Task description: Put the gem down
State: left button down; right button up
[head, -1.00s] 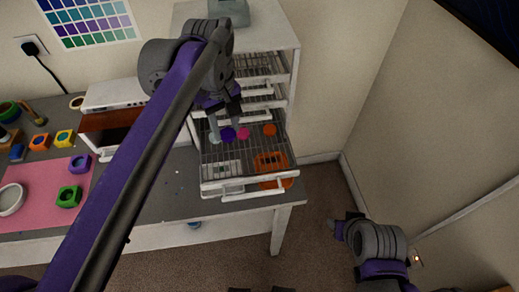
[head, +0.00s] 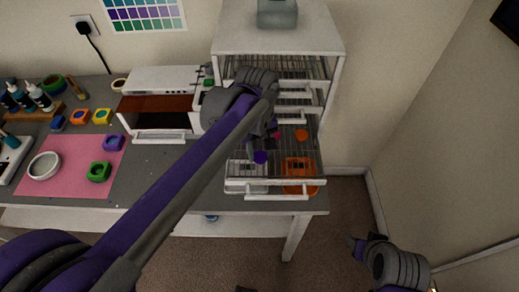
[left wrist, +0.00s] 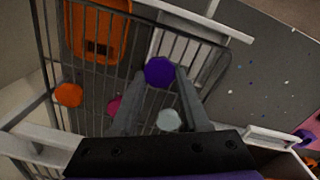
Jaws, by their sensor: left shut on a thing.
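My left gripper (head: 258,150) is over the pulled-out wire rack drawer (head: 262,190). It is shut on a purple gem (head: 260,157), which shows between the fingertips in the left wrist view (left wrist: 160,72). I cannot tell whether the gem touches the wires. An orange gem (left wrist: 69,94), a pink gem (left wrist: 114,106) and a pale gem (left wrist: 169,120) sit on the rack farther back. My left arm hides part of the rack in the head view. My right gripper (head: 355,245) is low at the right, away from the rack; its jaw opening is unclear.
An orange tray (head: 300,168) and a white tray (left wrist: 172,45) lie at the drawer's front. The white cabinet (head: 285,35) has more wire drawers above. A white oven-like box (head: 160,80) stands left. The pink mat (head: 65,165) holds a white bowl (head: 44,166) and a green mold (head: 99,172).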

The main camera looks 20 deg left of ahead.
aim_at(259, 155)
pick_arm(q)
jog(key=shift+f, duration=0.2)
jog(key=shift+c, duration=1.9)
grip_release()
jog(key=shift+r, duration=0.15)
jog(key=shift+r, duration=0.35)
notch_tip(259, 155, up, 12)
jog(key=shift+f+p, duration=0.25)
jog(key=shift+p, duration=0.2)
jog(key=shift+s+a, duration=0.1)
